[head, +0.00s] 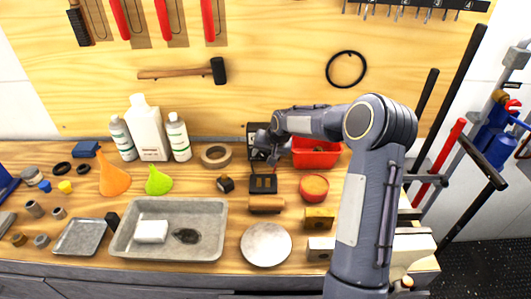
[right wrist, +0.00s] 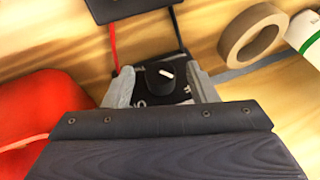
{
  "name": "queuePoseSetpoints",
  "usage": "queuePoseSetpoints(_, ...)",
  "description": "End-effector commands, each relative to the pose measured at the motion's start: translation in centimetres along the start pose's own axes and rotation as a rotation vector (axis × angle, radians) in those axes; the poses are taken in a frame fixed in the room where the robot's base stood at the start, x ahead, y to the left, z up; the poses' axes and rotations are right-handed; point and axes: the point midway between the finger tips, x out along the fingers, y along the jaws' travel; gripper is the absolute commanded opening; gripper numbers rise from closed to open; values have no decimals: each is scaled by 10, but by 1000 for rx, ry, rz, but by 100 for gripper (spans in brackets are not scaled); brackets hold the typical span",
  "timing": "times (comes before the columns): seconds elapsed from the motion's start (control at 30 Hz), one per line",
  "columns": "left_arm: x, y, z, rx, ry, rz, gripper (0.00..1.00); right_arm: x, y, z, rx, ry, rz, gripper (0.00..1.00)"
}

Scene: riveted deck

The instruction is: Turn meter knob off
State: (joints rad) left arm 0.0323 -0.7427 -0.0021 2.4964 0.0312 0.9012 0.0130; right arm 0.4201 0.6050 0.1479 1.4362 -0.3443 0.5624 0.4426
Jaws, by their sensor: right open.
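The meter (head: 254,131) is a dark box standing at the back of the bench against the wooden wall, partly hidden by my right gripper (head: 266,150). In the right wrist view its round black knob (right wrist: 158,77) with a white pointer mark shows between the two fingers of my right gripper (right wrist: 160,88). The fingers are open, one on each side of the knob. I cannot tell whether they touch it. The meter's lower part is hidden behind the gripper body. My left gripper is not in view.
A black block (head: 263,184) with red and black leads lies on the bench in front of the meter. A red bin (head: 316,158) stands right of the gripper, a tape roll (head: 215,155) left. Bottles, funnels and a grey tray (head: 205,213) fill the left side.

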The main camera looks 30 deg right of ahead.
Motion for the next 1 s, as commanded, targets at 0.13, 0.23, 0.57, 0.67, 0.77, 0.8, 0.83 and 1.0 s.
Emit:
queuePoseSetpoints(0.13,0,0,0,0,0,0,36,3,0,0,0,1,0,52)
queuePoseSetpoints(0.23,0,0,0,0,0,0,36,3,0,0,0,1,0,52)
queuePoseSetpoints(0.57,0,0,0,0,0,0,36,3,0,0,0,0,1,17)
queuePoseSetpoints(0.67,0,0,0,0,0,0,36,3,0,0,0,0,1,8)
queuePoseSetpoints(0.77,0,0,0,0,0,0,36,4,-1,0,-9,-1,15,8)
queuePoseSetpoints(0.8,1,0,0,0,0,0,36,4,-2,1,-17,-3,29,7)
queuePoseSetpoints(0.83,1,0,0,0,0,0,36,4,-2,1,-24,-3,44,7)
queuePoseSetpoints(1.0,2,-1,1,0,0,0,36,4,-3,1,-50,-3,111,7)
